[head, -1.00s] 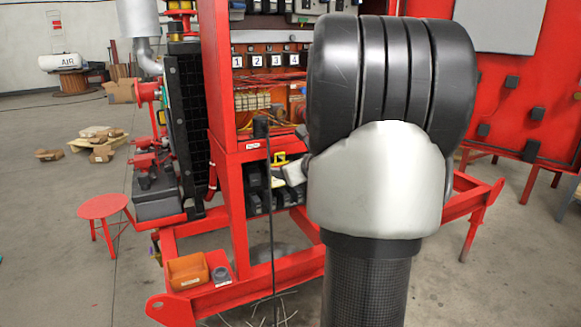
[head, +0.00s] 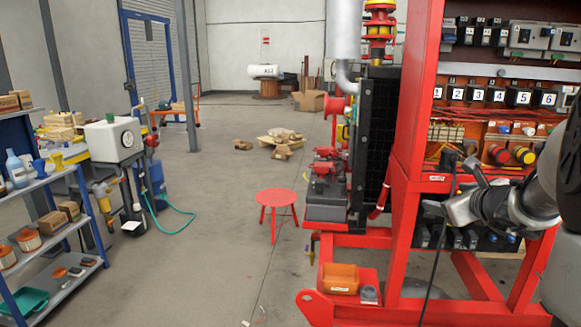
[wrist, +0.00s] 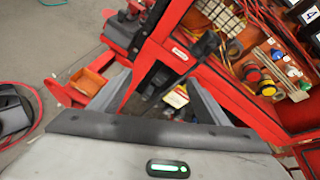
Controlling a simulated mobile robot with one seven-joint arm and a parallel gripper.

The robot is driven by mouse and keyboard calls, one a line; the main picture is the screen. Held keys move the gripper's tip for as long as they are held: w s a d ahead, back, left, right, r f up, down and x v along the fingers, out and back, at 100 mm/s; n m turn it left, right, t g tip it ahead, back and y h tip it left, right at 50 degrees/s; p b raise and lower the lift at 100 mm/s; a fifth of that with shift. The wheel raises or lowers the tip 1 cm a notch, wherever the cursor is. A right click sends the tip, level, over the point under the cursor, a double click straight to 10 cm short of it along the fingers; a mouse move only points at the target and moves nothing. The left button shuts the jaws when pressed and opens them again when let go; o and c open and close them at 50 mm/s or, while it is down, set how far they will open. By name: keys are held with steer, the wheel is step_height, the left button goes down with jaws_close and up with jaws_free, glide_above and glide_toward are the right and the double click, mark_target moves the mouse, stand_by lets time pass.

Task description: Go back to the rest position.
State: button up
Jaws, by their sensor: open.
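My gripper (head: 452,192) is at the right of the head view, in front of the red pump skid frame (head: 410,120) and below its numbered panel. In the wrist view my gripper (wrist: 160,85) shows two grey fingers spread apart, with nothing seen between them but the skid behind. My arm comes in from the right edge of the head view. A black cable (head: 437,265) hangs close by the gripper; I cannot tell whether they touch.
A red stool (head: 275,198) stands on open floor in the middle. An orange bin (head: 341,277) sits on the skid's low ledge. Blue shelves (head: 62,230) with boxes and bottles stand at the left. A pump unit (head: 113,140) with a green hose is beside them.

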steer(key=a+r+n+y, duration=0.25)
steer(key=a+n, duration=0.25)
steer(key=a, duration=0.5)
steer(key=a+r+n+y, duration=0.25)
steer(key=a+n, duration=0.25)
steer(key=a, duration=0.6)
steer(key=s+a+r+n+g+y, duration=0.1)
steer(key=s+a+n, duration=0.35)
steer(key=a, duration=0.35)
steer(key=s+a+r+n+g+y, duration=0.1)
steer(key=s+a+r+n+g, duration=0.1)
steer(key=s+a+n, duration=0.35)
steer(key=s+d+f+n+g+h, duration=0.2)
steer(key=s+d+f+n+h, duration=0.15)
steer(key=s+f+n, duration=0.45)
steer(key=s+d+f+n+g+h, duration=0.25)
steer(key=s+d+f+n, duration=0.2)
steer(key=s, duration=0.65)
step_height(320, 180, up, 20)
steer(key=a+p, duration=0.1)
steer(key=p, duration=1.9)
steer(key=shift+r+y, duration=0.15)
steer(key=shift+y, duration=0.25)
steer(key=shift+w, duration=0.1)
